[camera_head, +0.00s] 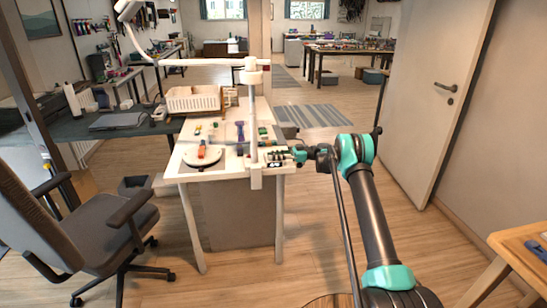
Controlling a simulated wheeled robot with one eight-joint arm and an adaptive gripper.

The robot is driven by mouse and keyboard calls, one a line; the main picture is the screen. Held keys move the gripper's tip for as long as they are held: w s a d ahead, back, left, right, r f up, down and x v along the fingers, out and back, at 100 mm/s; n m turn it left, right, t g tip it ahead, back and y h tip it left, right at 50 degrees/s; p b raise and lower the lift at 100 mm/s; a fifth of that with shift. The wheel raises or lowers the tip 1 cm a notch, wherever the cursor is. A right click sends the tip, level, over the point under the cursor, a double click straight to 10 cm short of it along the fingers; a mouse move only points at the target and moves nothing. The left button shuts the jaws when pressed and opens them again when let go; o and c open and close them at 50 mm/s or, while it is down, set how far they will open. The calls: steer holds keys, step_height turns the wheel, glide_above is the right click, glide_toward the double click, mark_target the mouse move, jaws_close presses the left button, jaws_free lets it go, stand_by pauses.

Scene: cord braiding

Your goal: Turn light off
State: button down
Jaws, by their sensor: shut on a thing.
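A white desk lamp (172,62) has its post clamped at the table's front right edge. Its arm reaches left and up to a lamp head (130,8) at the top left. I cannot tell whether it is lit. My gripper (281,157) is at the right edge of the white table (222,170), just right of the post. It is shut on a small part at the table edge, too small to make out. A small box with dark and light marks (275,160) is right at the fingertips, and the gripper partly covers it.
The table holds a white basket (193,99), a round white disc (202,156) with a red-orange piece (202,149), and small coloured items. An office chair (90,230) stands left. An open door (430,95) is at right. The floor between table and door is clear.

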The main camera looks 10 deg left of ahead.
steer(key=shift+n+g+h, duration=0.3)
steer(key=shift+n+g, duration=0.3)
steer(key=shift+g, duration=0.3)
steer(key=c, duration=1.3)
jaws_free()
steer(key=shift+d, duration=0.1)
steer(key=shift+v, duration=3.65)
